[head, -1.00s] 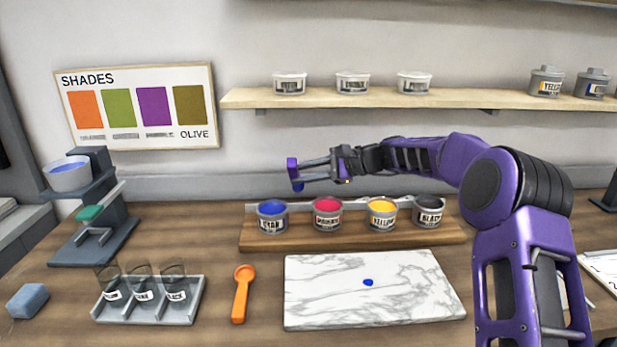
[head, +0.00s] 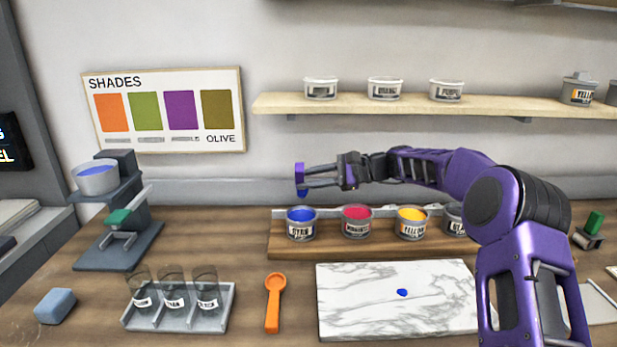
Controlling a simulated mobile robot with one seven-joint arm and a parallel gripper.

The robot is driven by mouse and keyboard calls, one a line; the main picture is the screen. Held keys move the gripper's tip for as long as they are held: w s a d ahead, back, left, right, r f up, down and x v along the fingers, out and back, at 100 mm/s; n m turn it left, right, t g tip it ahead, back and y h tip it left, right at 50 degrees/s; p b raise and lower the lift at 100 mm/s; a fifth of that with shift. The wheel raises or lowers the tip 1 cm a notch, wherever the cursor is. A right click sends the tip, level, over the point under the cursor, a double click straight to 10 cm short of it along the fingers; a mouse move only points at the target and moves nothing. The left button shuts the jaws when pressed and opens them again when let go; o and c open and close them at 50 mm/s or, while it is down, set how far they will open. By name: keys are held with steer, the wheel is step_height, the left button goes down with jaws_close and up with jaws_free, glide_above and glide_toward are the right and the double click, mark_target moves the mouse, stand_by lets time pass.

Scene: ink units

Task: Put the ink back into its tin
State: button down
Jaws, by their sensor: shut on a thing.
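My gripper (head: 302,180) is in the head view, at the end of the purple arm reaching left. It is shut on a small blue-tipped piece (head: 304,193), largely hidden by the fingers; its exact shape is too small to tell. The gripper hangs above the open cyan tin (head: 301,229), apart from it. The tin shows blue ink inside and stands at the left end of a wooden rack (head: 340,248). A small blue ink dab (head: 402,292) lies on the white marble slab (head: 350,315).
Right of the cyan tin stand open magenta (head: 356,226), yellow (head: 411,228) and partly hidden black (head: 454,222) tins. An orange scoop (head: 274,300), a tray of glasses (head: 180,322), a blue block (head: 55,306) and a scale-like stand (head: 110,255) are left. A shelf (head: 470,105) holds closed tins.

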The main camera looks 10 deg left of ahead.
step_height(320, 180, down, 8)
steer(key=w+b, duration=0.1)
steer(key=b, duration=0.1)
steer(key=shift+w+a+r, duration=0.2)
steer(key=shift+w, duration=0.2)
steer(key=shift+r, duration=0.1)
stand_by(0.6)
step_height(320, 180, up, 8)
steer(key=p, duration=0.2)
steer(key=shift+r, duration=0.2)
